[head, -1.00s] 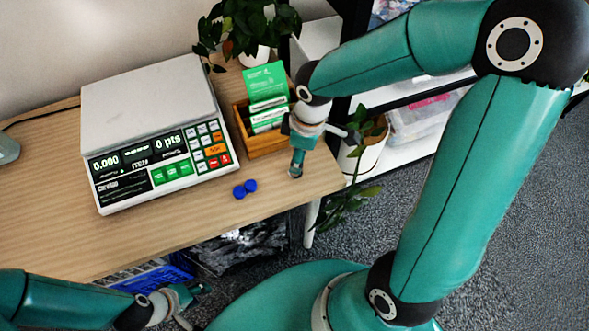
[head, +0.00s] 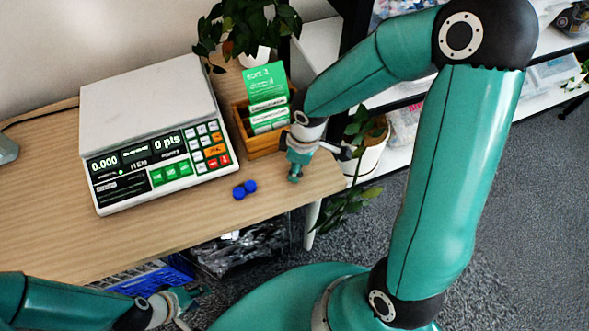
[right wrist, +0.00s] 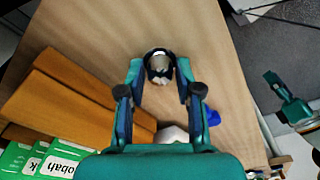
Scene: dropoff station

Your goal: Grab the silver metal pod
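The silver metal pod (right wrist: 160,70), small and round with a dark rim, sits on the wooden table in the right wrist view. My right gripper (right wrist: 160,68) is open, with one finger on each side of the pod and small gaps showing. In the head view my right gripper (head: 295,177) points down near the table's right end, and the pod is not discernible there. My left gripper (head: 196,300) is low at the bottom left, off the table's front edge, empty and apparently open. It also shows in the right wrist view (right wrist: 287,98).
A wooden box (head: 241,127) with green cartons (head: 266,85) stands close beside my right gripper. A potted plant (head: 366,155) is beyond the table's right edge. The table's front strip is clear.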

